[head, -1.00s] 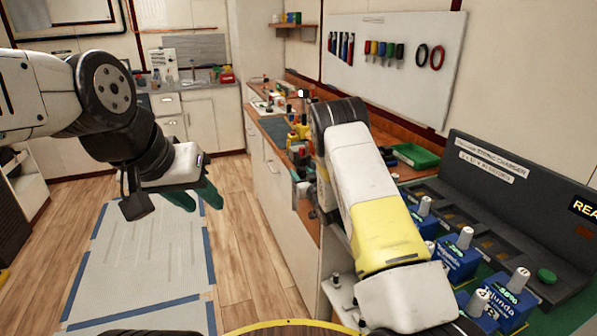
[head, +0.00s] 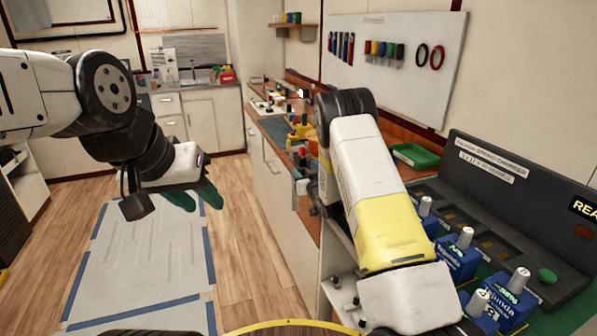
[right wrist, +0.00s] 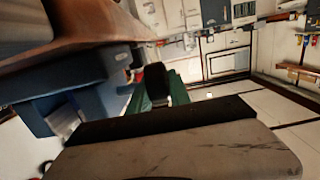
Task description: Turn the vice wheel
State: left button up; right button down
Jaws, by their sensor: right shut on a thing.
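The vice wheel cannot be made out clearly in either view. In the right wrist view, a blue body (right wrist: 85,85), possibly the vice, sits at the left below a wooden bench edge. My right gripper (right wrist: 160,92) shows there as green fingers with a dark piece between them, close to the right of the blue body. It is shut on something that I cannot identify. My right arm hides this gripper in the head view.
The workbench (head: 274,128) runs along the wall, with small tools and a green tray (head: 416,156) on it. At the right, blue batteries (head: 457,258) stand before a dark charging unit (head: 500,190).

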aim_at(301, 168)
jog(key=g, duration=0.1)
jog(key=g+h, duration=0.1)
jog(key=g, duration=0.1)
jog(key=shift+w+r, duration=0.1)
jog(key=shift+r, duration=0.1)
jog(key=g+h, duration=0.1)
jog(key=g, duration=0.2)
jog(key=shift+w, duration=0.15)
jog(key=g, duration=0.2)
jog(key=g+h, duration=0.1)
jog(key=shift+a+f+g, duration=0.1)
jog(key=shift+f+g, duration=0.1)
jog(key=shift+g, duration=0.2)
jog(key=shift+f+g+h, duration=0.15)
jog(key=shift+g+h, duration=0.35)
jog(key=shift+g, duration=0.8)
jog(key=c, duration=1.2)
grip_release()
jog(key=v, duration=0.7)
jog(key=shift+r, duration=0.35)
